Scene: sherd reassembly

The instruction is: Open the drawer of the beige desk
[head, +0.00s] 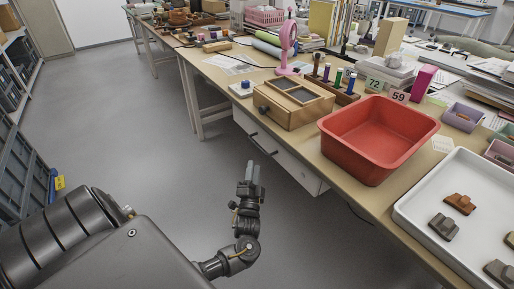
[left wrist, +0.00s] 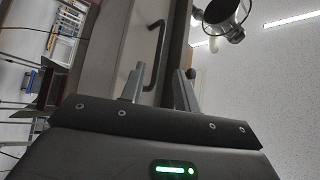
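The beige desk (head: 222,72) runs from the back left to the front right. A white drawer (head: 290,160) hangs under its top and looks shut. The drawer has a dark bar handle (head: 262,144), which also shows in the left wrist view (left wrist: 161,45). My left gripper (head: 254,170) is in front of the drawer, just below and short of the handle in the head view. In the left wrist view its two fingers (left wrist: 159,88) are apart with nothing between them, and the handle lies beyond the tips. My right gripper is not in view.
On the desk stand a wooden box (head: 291,102) with a dark knob, a red basin (head: 368,172) and a white tray (head: 412,208) holding several sherds. The desk's front edge is above the drawer. The grey floor (head: 150,130) left of the desk is clear.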

